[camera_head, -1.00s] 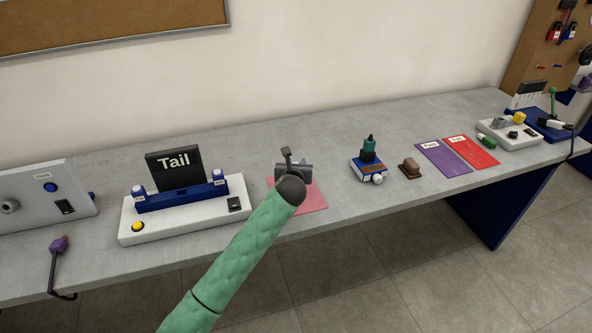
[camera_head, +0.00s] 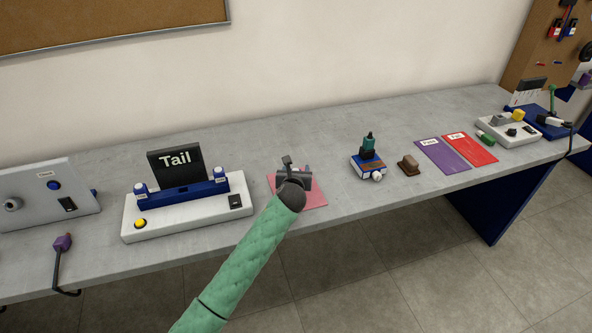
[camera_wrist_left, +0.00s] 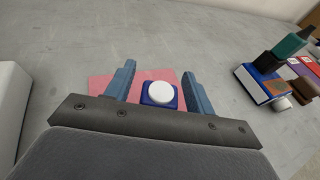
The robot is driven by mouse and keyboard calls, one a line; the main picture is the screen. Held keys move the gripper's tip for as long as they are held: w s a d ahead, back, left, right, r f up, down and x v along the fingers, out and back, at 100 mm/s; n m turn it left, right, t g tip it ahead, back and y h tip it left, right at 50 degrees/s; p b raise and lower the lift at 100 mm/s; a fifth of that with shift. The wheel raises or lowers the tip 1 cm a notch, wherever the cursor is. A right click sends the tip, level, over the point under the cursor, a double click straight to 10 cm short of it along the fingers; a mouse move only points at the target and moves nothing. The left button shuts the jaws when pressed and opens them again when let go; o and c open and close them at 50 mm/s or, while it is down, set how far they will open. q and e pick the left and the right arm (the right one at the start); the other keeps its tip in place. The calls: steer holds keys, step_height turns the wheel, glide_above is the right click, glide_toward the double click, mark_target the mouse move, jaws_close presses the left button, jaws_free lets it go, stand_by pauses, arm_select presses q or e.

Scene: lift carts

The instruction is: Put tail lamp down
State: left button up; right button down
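The tail lamp (camera_wrist_left: 160,93), a small blue block with a round white top, stands upright on the pink sheet (camera_wrist_left: 102,88) in the left wrist view. The pink sheet also shows on the bench in the head view (camera_head: 314,198). My left gripper (camera_wrist_left: 158,82) is open around the lamp, with one blue-grey finger on each side. A gap shows at the left finger; the right finger is close to the lamp. In the head view my left gripper (camera_head: 296,168) is over the sheet and hides the lamp. My right gripper is in no view.
A white test box with a "Tail" sign (camera_head: 176,160) stands left of the sheet. A blue box with a teal-topped part (camera_head: 368,165) and a brown block (camera_head: 408,165) are to the right. Purple (camera_head: 442,156) and red (camera_head: 470,150) sheets lie beyond. The bench behind is clear.

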arm_select(q)
steer(key=shift+r, duration=0.1)
steer(key=shift+s, duration=0.35)
steer(key=b+v, duration=0.2)
steer(key=v, duration=0.2)
steer(key=shift+s, duration=0.2)
steer(key=b+v, duration=0.1)
steer(key=v, duration=0.6)
steer(key=shift+r+b, duration=0.2)
steer(key=shift+b, duration=0.1)
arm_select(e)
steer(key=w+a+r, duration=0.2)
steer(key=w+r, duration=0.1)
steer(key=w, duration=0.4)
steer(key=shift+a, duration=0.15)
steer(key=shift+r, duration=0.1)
